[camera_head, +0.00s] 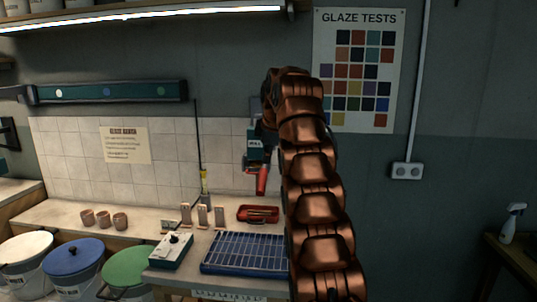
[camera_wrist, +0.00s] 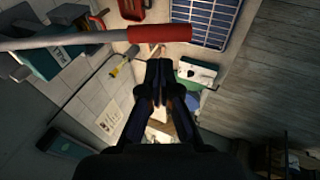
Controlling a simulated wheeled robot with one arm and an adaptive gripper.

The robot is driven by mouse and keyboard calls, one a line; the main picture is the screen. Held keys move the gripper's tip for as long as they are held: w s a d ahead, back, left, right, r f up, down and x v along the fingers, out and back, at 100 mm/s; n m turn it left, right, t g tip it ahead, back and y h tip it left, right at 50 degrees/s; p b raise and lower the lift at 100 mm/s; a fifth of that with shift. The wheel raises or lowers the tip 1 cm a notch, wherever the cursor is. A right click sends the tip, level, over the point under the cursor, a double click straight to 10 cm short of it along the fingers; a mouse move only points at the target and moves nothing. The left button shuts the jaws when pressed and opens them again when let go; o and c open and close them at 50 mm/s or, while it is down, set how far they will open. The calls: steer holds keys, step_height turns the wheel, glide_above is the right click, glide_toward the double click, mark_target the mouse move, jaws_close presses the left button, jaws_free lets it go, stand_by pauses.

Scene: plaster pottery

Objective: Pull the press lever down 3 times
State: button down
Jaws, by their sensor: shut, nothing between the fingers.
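The press lever is a pale bar (camera_wrist: 70,40) with a red grip (camera_wrist: 160,33) at its end, crossing the top of the wrist view. In the head view the red grip (camera_head: 262,181) hangs tilted below a teal press body (camera_head: 255,150), just left of my arm. My gripper (camera_wrist: 159,66) is shut and empty, with its dark fingertips together. In the wrist view the fingertips appear just below the red grip, with a gap between them. I cannot tell the depth between them. In the head view my arm hides part of the press.
A blue rack (camera_head: 240,255), a red tray (camera_head: 258,213), a white-topped box (camera_head: 171,248) and small clay cups (camera_head: 103,219) are on the bench. Lidded buckets (camera_head: 72,258) stand in front at the left. A glaze chart (camera_head: 360,70) hangs on the wall at right.

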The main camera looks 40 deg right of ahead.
mark_target(265, 183)
steer(key=shift+p+x, duration=0.8)
steer(key=shift+x, duration=3.3)
steer(key=shift+f, duration=0.1)
steer(key=shift+t+h, duration=0.5)
steer(key=f+b, duration=0.1)
steer(key=b, duration=0.1)
steer(key=w+d+f+b, duration=0.1)
steer(key=f+b, duration=0.3)
steer(key=b, duration=0.1)
steer(key=shift+w+d, duration=0.15)
steer(key=f+b, duration=0.1)
steer(key=b, duration=0.1)
steer(key=w+d+f+t+b, duration=0.1)
steer(key=f+b, duration=0.1)
steer(key=shift+w+d+h, duration=0.2)
steer(key=shift+w+h, duration=0.05)
steer(key=shift+h, duration=0.15)
steer(key=shift+r, duration=0.2)
